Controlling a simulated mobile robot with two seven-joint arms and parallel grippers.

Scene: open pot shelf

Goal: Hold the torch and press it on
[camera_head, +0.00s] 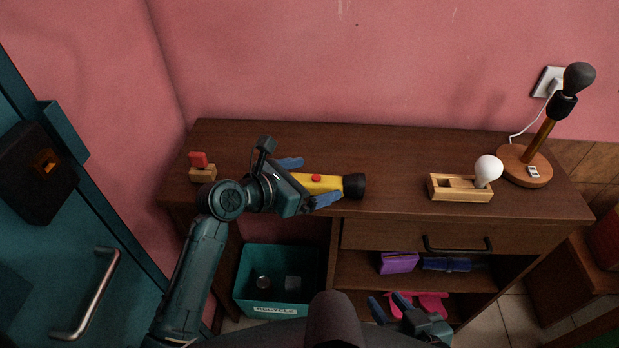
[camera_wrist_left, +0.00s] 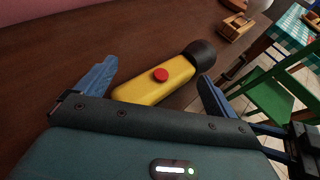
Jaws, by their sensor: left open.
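The torch (camera_head: 329,184) is yellow with a red button and a black head, and lies on the brown wooden desk top (camera_head: 390,160). In the left wrist view the torch (camera_wrist_left: 153,87) lies between the two blue fingers, its black head pointing away to the right. My left gripper (camera_head: 308,181) is open around the torch's near end, which the gripper partly hides. I cannot tell whether either finger touches it. My right gripper (camera_head: 390,306) is low at the bottom, in front of the desk's lower shelf, its blue fingers apart and nothing between them.
A red-topped wooden block (camera_head: 201,167) stands at left. A bulb in a wooden holder (camera_head: 460,188) and a lamp (camera_head: 525,165) stand at right. A teal recycle bin (camera_head: 275,309) is below. A purple object (camera_head: 398,262) lies on the shelf. The desk's middle is clear.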

